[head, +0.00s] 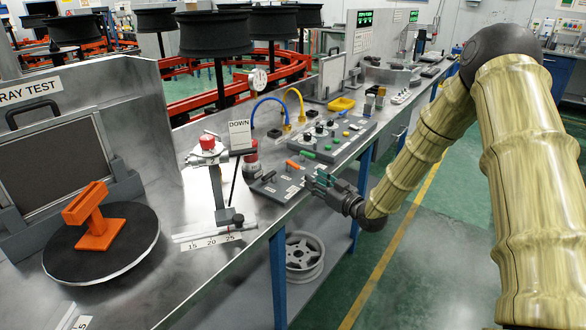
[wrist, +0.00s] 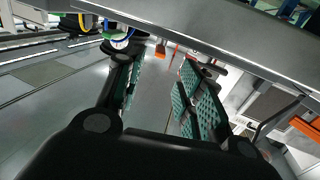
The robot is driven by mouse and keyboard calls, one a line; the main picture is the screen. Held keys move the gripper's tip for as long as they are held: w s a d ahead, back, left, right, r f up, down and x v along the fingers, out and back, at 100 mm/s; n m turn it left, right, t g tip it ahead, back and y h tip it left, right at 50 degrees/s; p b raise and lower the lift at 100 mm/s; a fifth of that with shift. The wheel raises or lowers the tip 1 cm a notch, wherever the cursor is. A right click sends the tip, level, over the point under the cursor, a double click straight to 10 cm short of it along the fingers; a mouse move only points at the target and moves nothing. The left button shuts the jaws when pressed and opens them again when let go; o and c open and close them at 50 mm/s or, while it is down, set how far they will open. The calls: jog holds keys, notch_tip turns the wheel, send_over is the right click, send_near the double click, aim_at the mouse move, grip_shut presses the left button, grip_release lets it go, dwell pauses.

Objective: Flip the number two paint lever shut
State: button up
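A dark lever panel (head: 285,190) lies near the front edge of the bench in the head view. It carries a black-handled lever (head: 268,177), an orange-handled lever (head: 299,165) and a green-handled lever (head: 306,154). Their small labels are too small to read, so I cannot tell which is number two. My gripper (head: 313,182) is at the panel's right side, close to the levers; contact cannot be told. In the wrist view my gripper (wrist: 160,68) has its two green-padded fingers apart with nothing between them. A small orange piece shows beyond them there, not clearly identifiable.
A control box (head: 332,138) with knobs stands behind the panel. A red-topped stand (head: 212,165) and a DOWN sign (head: 240,135) are to its left. An orange block (head: 97,222) sits on a black disc further left. A wheel rim (head: 303,252) lies on the lower shelf.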

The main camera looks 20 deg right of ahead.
aim_at(297, 166)
jog(key=shift+w+a+f, duration=0.15)
jog(key=shift+w+f, duration=0.05)
jog(key=shift+w, duration=0.3)
jog(key=shift+w+a+f, duration=0.15)
jog(key=shift+w, duration=0.35)
jog(key=shift+w+a+r, duration=0.45)
jog(key=shift+w+r, duration=0.1)
jog(key=shift+w, duration=0.2)
jog(key=x, duration=0.3)
jog(key=p+x, duration=0.1)
jog(key=shift+w+a+f, duration=0.1)
jog(key=shift+w+f, duration=0.2)
jog(key=shift+f, duration=0.1)
jog(key=shift+w+a+r, duration=0.15)
jog(key=shift+w+a, duration=0.15)
jog(key=shift+w, duration=0.3)
jog(key=shift+w+a, duration=0.15)
jog(key=shift+w, duration=0.4)
